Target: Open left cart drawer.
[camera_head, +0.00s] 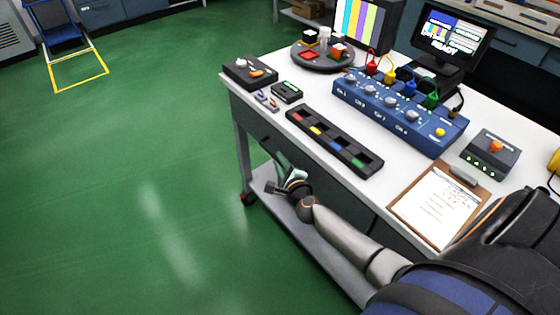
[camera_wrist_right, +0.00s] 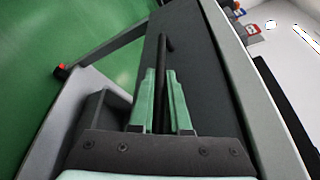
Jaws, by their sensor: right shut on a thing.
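The left cart drawer (camera_head: 262,128) is a dark front panel under the white top of the cart; its face also fills the middle of the right wrist view (camera_wrist_right: 205,65). It looks flush with the cart, as far as I can tell. A black bar handle (camera_wrist_right: 166,45) runs along its face. My right gripper (camera_head: 286,170) is at the drawer front, below the worktop edge. In the right wrist view its green fingers (camera_wrist_right: 161,78) are shut on the handle, one on each side. My left gripper is not in view.
The cart top holds a long tray with coloured squares (camera_head: 334,141), a blue panel with knobs (camera_head: 400,112), a clipboard (camera_head: 440,205) and a round turntable (camera_head: 323,57). A grey lower shelf (camera_head: 318,237) lies under the drawers. Green floor (camera_head: 130,180) is clear left of the cart.

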